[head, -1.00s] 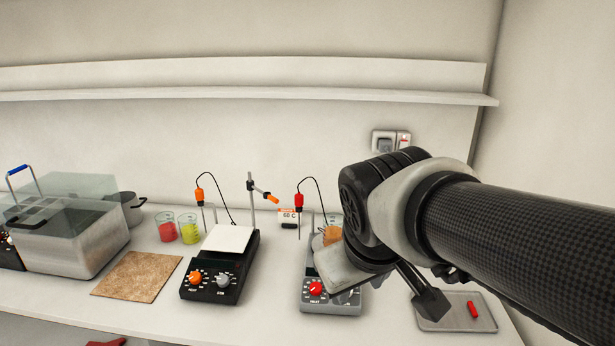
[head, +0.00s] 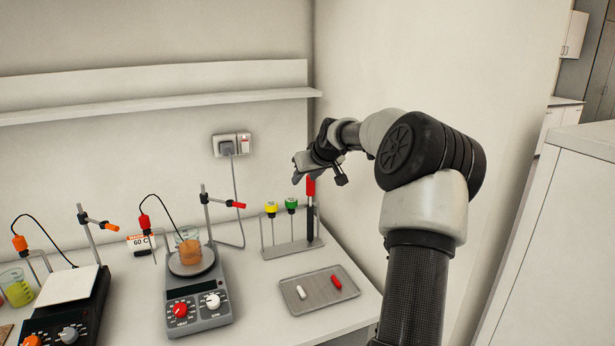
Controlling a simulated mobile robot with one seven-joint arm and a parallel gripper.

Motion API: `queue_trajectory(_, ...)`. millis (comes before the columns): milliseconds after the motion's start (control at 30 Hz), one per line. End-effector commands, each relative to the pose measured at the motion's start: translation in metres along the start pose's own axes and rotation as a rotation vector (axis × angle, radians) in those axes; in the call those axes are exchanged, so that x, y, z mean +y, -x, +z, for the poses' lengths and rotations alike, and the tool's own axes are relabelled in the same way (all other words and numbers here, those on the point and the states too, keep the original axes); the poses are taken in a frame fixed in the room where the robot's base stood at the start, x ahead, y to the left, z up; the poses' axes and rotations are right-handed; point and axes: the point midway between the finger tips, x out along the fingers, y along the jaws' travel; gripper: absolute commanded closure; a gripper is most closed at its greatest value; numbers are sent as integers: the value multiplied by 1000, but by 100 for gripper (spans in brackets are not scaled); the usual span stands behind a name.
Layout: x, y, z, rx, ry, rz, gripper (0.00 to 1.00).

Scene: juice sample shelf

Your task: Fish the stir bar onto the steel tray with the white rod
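The steel tray (head: 318,304) lies at the right of the bench, with a small white capsule-shaped bar (head: 301,292) and a red one (head: 336,282) on it. A beaker of orange liquid (head: 189,253) stands on the plate of the grey hotplate stirrer (head: 197,294); I see no stir bar inside it. A rack (head: 292,249) behind the tray holds yellow-topped (head: 271,209), green-topped (head: 291,204) and red-topped (head: 311,187) tools. I cannot tell which is the white rod. My gripper (head: 298,172) is close above the red top; its finger opening and any contact are unclear.
A black hotplate with a white top (head: 68,286) stands at left, near a beaker of yellow-green liquid (head: 14,287). A probe and clamp stand (head: 207,215) rise behind the orange beaker. A wall socket (head: 231,145) with a hanging cable is behind. A side wall bounds the right.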

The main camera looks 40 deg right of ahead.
Motion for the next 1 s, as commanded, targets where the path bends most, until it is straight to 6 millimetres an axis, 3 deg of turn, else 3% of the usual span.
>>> queue_trajectory(33,18,-2,2,15,-29,6,62)
queue_trajectory(100,34,-3,2,31,-51,12,62)
queue_trajectory(200,44,-4,1,41,-64,17,62)
queue_trajectory(367,45,-15,1,41,-65,16,62)
queue_trajectory(800,44,-75,-1,39,-64,17,62)
queue_trajectory(1000,45,-90,-2,40,-65,17,62)
